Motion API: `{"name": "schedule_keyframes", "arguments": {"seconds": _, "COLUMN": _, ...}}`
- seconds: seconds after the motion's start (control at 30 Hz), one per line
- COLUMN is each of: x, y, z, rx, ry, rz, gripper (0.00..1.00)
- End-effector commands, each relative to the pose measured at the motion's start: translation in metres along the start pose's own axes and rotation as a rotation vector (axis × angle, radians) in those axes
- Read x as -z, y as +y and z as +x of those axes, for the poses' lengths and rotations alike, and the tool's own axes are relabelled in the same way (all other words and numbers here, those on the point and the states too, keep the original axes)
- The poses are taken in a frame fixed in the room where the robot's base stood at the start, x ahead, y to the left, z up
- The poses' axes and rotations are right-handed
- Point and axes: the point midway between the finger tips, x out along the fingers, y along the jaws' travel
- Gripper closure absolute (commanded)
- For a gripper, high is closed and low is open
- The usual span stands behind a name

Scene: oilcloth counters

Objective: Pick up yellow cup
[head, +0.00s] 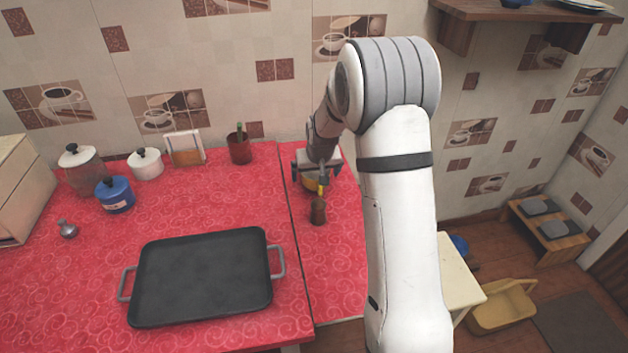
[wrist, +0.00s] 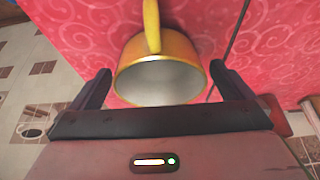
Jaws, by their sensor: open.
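The yellow cup (wrist: 190,50) is between the two fingers of my gripper (wrist: 159,70) in the wrist view. Its grey inside faces the camera, and its handle points to the top of the picture. The fingers are open, one on each side of the cup, with a gap on the left; on the right the finger is very near the rim, and I cannot tell if it touches. In the head view the cup (head: 310,185) shows only partly, under my gripper (head: 317,172) on the red counter.
A small brown container (head: 318,211) stands just in front of the cup. A black tray (head: 203,275) lies on the left counter. A seam divides the two counters.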

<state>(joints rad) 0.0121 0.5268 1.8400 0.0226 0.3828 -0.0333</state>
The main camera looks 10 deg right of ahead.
Motion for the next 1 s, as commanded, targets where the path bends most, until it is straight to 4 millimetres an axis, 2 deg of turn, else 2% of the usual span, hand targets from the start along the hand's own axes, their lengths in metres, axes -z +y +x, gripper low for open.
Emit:
{"name": "schedule_keyframes", "arguments": {"seconds": 0.17, "x": 0.0002, "y": 0.0003, "z": -0.0001, "rx": 0.0, "ry": 0.001, "rz": 0.0, "gripper": 0.0}}
{"name": "schedule_keyframes", "arguments": {"seconds": 0.77, "x": 0.0001, "y": 0.0011, "z": -0.0004, "rx": -0.001, "ry": 0.0, "rz": 0.001, "gripper": 0.48}}
{"name": "schedule_keyframes", "arguments": {"seconds": 1.0, "x": 0.001, "y": 0.0013, "z": -0.0017, "rx": -0.001, "ry": 0.002, "rz": 0.002, "gripper": 0.49}}
